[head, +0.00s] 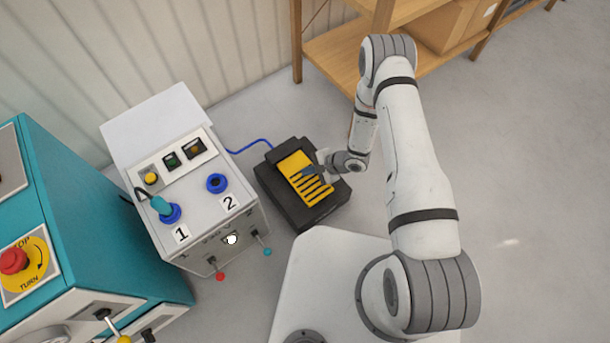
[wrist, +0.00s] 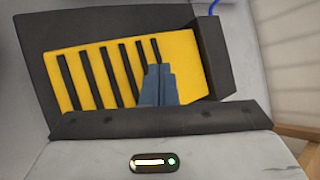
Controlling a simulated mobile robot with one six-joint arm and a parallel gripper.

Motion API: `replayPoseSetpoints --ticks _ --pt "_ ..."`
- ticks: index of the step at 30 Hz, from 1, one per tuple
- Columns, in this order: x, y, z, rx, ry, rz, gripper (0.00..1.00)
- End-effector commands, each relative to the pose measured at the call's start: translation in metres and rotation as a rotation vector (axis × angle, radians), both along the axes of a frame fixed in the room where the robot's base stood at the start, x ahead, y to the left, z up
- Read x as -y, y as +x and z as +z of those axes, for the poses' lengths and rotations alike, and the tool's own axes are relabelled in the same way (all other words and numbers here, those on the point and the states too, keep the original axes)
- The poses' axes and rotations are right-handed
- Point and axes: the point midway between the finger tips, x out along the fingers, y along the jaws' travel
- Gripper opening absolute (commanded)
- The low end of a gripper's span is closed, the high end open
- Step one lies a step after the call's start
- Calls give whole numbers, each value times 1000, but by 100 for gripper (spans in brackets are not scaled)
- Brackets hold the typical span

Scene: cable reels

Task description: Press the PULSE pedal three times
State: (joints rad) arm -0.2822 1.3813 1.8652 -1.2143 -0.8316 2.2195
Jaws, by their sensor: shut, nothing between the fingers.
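The pedal is a black floor housing (head: 308,214) with a yellow, black-slotted plate (head: 293,162), on the floor right of the grey box. A blue cable runs from it to that box. No PULSE label is readable on it. My gripper (head: 306,171) is shut and empty over the yellow plate. In the wrist view the shut blue-grey fingers (wrist: 156,72) overlap the right part of the yellow plate (wrist: 95,75), inside the black housing (wrist: 110,22). I cannot tell whether the fingertips touch the plate.
A grey control box (head: 165,115) with sockets numbered 1 and 2 stands left of the pedal. A teal cabinet (head: 85,215) with a red stop button (head: 14,260) is further left. A wooden shelf (head: 335,52) stands behind. Floor right of my arm is clear.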

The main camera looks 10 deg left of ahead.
Motion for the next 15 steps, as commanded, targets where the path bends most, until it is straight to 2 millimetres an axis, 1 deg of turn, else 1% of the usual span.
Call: replayPoseSetpoints --ticks 1,9,12,15 --pt "0 0 9 0 0 0 0" --pt "0 0 37 1 1 0 0" --pt "0 0 44 0 0 0 0" --pt "0 0 45 0 0 0 0"
